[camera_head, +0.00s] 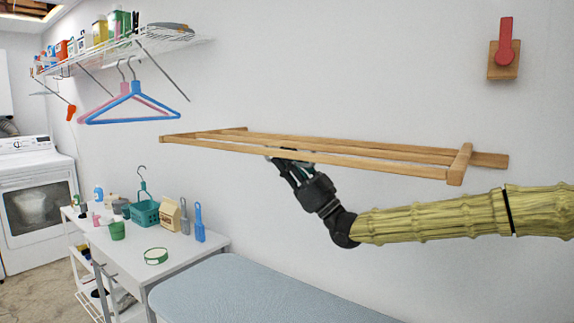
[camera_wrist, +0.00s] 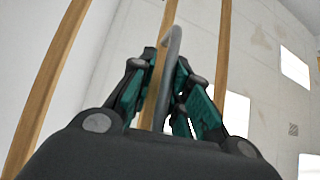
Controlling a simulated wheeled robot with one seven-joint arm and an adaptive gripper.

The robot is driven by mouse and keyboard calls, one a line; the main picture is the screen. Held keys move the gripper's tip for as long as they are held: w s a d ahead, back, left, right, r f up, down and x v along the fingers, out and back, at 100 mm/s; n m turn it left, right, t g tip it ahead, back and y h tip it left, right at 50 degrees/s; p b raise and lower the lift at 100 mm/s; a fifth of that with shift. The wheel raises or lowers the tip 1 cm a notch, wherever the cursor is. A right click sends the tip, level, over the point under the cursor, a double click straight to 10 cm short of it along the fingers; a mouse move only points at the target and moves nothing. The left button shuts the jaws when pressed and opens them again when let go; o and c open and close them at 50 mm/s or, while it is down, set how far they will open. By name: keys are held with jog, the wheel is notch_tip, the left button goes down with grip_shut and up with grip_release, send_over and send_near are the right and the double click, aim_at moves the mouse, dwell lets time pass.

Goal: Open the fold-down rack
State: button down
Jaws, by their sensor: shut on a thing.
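The fold-down rack (camera_head: 315,152) is a light wooden frame with long slats on the white wall. It stands out from the wall and looks roughly level. My gripper (camera_head: 287,163) is under the rack, near the middle of its length, reaching up from below. The fingertips' exact contact is partly hidden by the slat and a grey curved piece.
A wire shelf (camera_head: 120,55) with bottles and hanging clothes hangers (camera_head: 133,104) is at upper left. A white table (camera_head: 165,265) with a green basket and bottles stands below left. A blue-grey padded board (camera_head: 250,295) lies below. A red lever (camera_head: 505,45) is on the wall at upper right.

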jog(key=shift+s+a, duration=0.1)
jog(key=shift+a, duration=0.05)
jog(key=c, duration=1.6)
grip_release()
jog(key=shift+o, duration=0.4)
jog(key=shift+s+a, duration=0.1)
jog(key=v, duration=1.2)
